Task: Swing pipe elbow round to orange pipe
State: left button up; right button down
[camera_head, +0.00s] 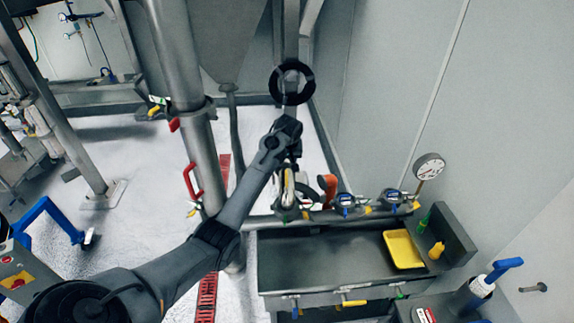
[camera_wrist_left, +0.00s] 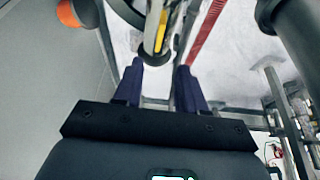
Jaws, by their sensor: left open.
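My left gripper (camera_head: 292,160) reaches in from the lower left, over the sink's far-left end. In the left wrist view its two dark blue fingers (camera_wrist_left: 159,72) stand apart, with a gap between them. The pipe elbow (camera_wrist_left: 152,32), pale metal with a yellow part beside it, shows just beyond the fingertips, its near end in line with the gap. I cannot tell whether the fingers touch it. In the head view the elbow (camera_head: 287,196) is partly hidden below the gripper. The orange pipe (camera_head: 328,184) stands just right of it; it also shows in the left wrist view (camera_wrist_left: 69,14).
A grey sink (camera_head: 300,262) holds a yellow tray (camera_head: 403,249). Blue-topped valves (camera_head: 346,201) and a round gauge (camera_head: 429,167) line its back. A thick steel column (camera_head: 185,90) with red handles stands left of the gripper. A black ring (camera_head: 291,83) is behind it.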

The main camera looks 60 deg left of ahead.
aim_at(286, 173)
pick_arm(q)
jog(key=p+x, duration=0.1)
jog(key=x, duration=0.7)
jog(key=shift+w+a+f, duration=0.1)
jog(key=shift+a+f, duration=0.05)
jog(key=shift+f, duration=0.1)
jog(key=shift+x, duration=0.9)
grip_shut()
dwell(0.6)
